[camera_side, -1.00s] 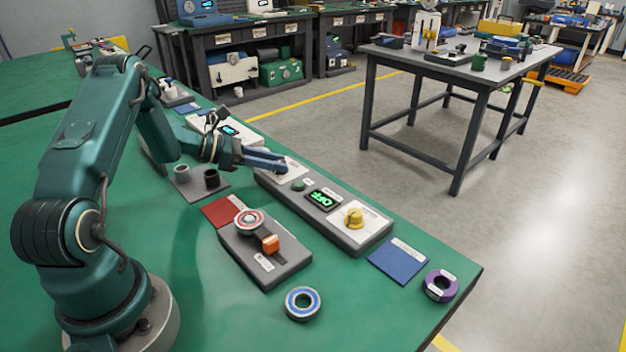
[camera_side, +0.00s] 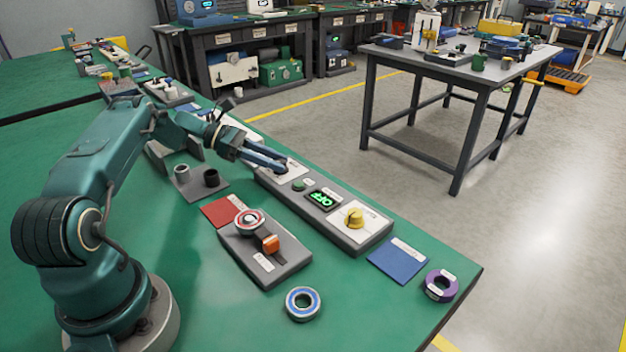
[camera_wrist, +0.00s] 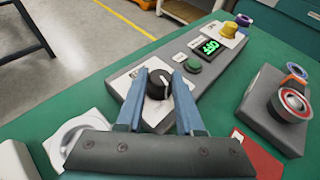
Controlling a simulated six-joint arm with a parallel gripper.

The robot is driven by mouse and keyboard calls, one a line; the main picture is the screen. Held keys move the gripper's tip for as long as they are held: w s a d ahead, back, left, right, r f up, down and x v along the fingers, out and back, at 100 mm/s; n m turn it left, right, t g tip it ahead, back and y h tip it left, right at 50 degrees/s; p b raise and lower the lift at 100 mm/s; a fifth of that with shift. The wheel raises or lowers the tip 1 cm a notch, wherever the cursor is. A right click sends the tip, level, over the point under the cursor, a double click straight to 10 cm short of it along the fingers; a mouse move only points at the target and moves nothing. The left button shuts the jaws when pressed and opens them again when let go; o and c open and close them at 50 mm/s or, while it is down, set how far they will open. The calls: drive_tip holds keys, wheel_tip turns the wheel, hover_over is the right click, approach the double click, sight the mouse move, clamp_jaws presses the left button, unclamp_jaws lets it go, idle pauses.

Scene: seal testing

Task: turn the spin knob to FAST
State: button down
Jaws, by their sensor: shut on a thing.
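A black knob (camera_wrist: 158,84) with a white pointer line stands on a white plate (camera_wrist: 128,85) at one end of the grey control panel (camera_wrist: 152,50). My gripper (camera_wrist: 161,78) has its blue fingers on either side of this knob and is shut on it. In the side view my gripper (camera_side: 283,166) reaches the panel's far left end and hides the knob. The plate's lettering is too small to read. The panel also carries a green button (camera_side: 298,185), a display (camera_side: 322,199) reading OFF in green, and a yellow knob (camera_side: 354,217) at its other end.
A blue-rimmed ring (camera_side: 302,303), a blue mat (camera_side: 397,261) and a purple ring (camera_side: 440,286) lie nearer. Green bench top is clear between them.

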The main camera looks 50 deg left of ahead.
drive_tip(key=shift+r+m+g+h, duration=0.1)
drive_tip(key=shift+m+g+h, duration=0.3)
idle(0.5)
drive_tip(key=c, duration=0.5)
unclamp_jaws()
drive_tip(key=shift+c, duration=0.2)
drive_tip(key=shift+v, duration=1.55)
wheel_tip(320, 180, up, 7)
